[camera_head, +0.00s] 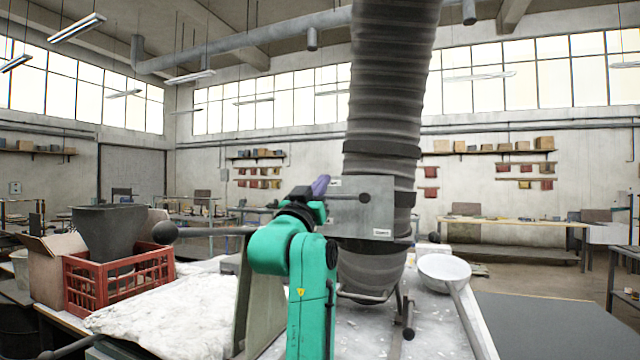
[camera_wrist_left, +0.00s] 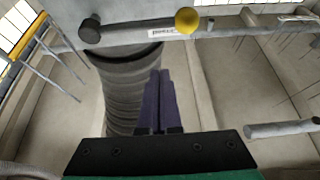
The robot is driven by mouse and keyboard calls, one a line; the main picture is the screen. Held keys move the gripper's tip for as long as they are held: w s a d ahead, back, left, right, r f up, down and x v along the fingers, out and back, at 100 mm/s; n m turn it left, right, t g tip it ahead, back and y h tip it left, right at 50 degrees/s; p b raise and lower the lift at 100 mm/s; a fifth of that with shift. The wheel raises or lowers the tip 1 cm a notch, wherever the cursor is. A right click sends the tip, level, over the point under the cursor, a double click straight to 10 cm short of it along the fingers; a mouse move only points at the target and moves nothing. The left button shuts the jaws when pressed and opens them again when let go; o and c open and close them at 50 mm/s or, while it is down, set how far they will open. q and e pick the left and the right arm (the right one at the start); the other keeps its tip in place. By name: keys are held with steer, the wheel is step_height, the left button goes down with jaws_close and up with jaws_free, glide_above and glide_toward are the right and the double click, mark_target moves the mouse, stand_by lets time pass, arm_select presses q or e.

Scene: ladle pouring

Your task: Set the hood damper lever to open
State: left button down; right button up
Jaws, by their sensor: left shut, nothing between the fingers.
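The hood damper is a grey metal plate (camera_head: 380,218) with a small label, fixed to the front of the big ribbed duct (camera_head: 385,95). Its dark lever (camera_head: 348,197) runs left from a round pivot on the plate, roughly level. In the left wrist view a yellow ball (camera_wrist_left: 187,20) and a dark round knob (camera_wrist_left: 90,29) show beside the label. The head view hides the yellow ball. My left gripper (camera_head: 320,184) has purple fingers, shut and empty, at the plate's left edge. In the wrist view its fingertips (camera_wrist_left: 160,73) point toward the ball, apart from it in the picture.
A red crate (camera_head: 118,285) with a dark pot (camera_head: 106,228) stands at the left. A long rod with a dark ball (camera_head: 165,232) sticks out left of my arm. A white ladle (camera_head: 444,270) lies right of the duct. Open floor shows at the right.

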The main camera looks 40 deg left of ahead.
mark_target(340, 197)
arm_select(q)
steer(key=w+p, duration=0.1)
steer(key=w, duration=0.1)
steer(key=w+a+p, duration=0.1)
steer(key=w, duration=0.2)
steer(key=shift+w+a+r+p, duration=0.15)
steer(key=shift+w+a+p, duration=0.15)
steer(key=shift+a+p, duration=0.1)
steer(key=shift+s+d+f, duration=0.1)
steer(key=shift+s+f, duration=0.15)
steer(key=shift+f, duration=0.3)
steer(key=shift+s+d+f, duration=0.1)
steer(key=shift+s+f, duration=0.1)
steer(key=shift+f, duration=0.3)
steer(key=shift+s+f, duration=0.25)
steer(key=shift+s, duration=0.1)
steer(key=shift+w, duration=0.1)
steer(key=shift+w+f, duration=0.1)
arm_select(e)
steer(key=r, duration=0.1)
steer(key=w+r, duration=0.1)
steer(key=r, duration=0.2)
steer(key=shift+w+r, duration=0.2)
steer(key=shift+w, duration=0.15)
steer(key=shift+d, duration=0.1)
